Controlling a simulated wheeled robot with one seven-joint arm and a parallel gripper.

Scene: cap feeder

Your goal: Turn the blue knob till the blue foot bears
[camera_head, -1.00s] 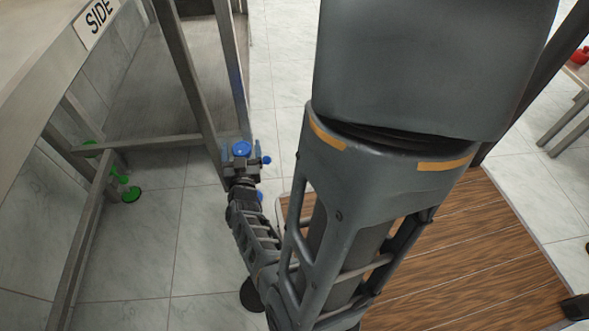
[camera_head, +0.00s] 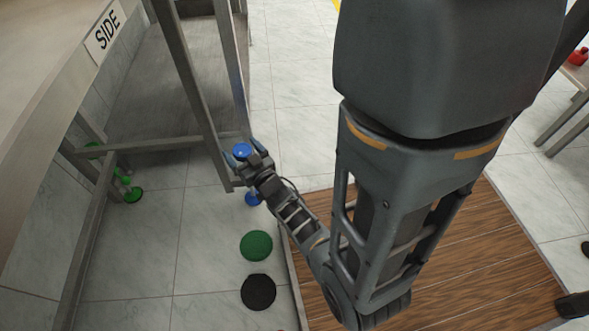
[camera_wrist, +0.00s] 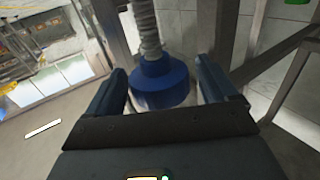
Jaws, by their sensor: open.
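The blue knob (camera_head: 242,151) sits at the lower end of a metal frame leg in the head view. In the wrist view the blue knob (camera_wrist: 160,84) is a stepped round piece on a threaded rod (camera_wrist: 147,30). My gripper (camera_wrist: 163,92) is open, with one blue finger on each side of the knob and gaps visible on both sides. In the head view my gripper (camera_head: 244,155) reaches the knob from the lower right. The blue foot (camera_head: 253,199) shows below it near the floor, partly hidden by my wrist. I cannot tell whether it touches the floor.
A green foot (camera_head: 133,195) stands by the frame at the left. A green disc (camera_head: 256,246) and a black disc (camera_head: 258,292) lie on the tiles. Frame bars (camera_head: 190,85) run close to my gripper. A wooden platform (camera_head: 450,250) lies at the right.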

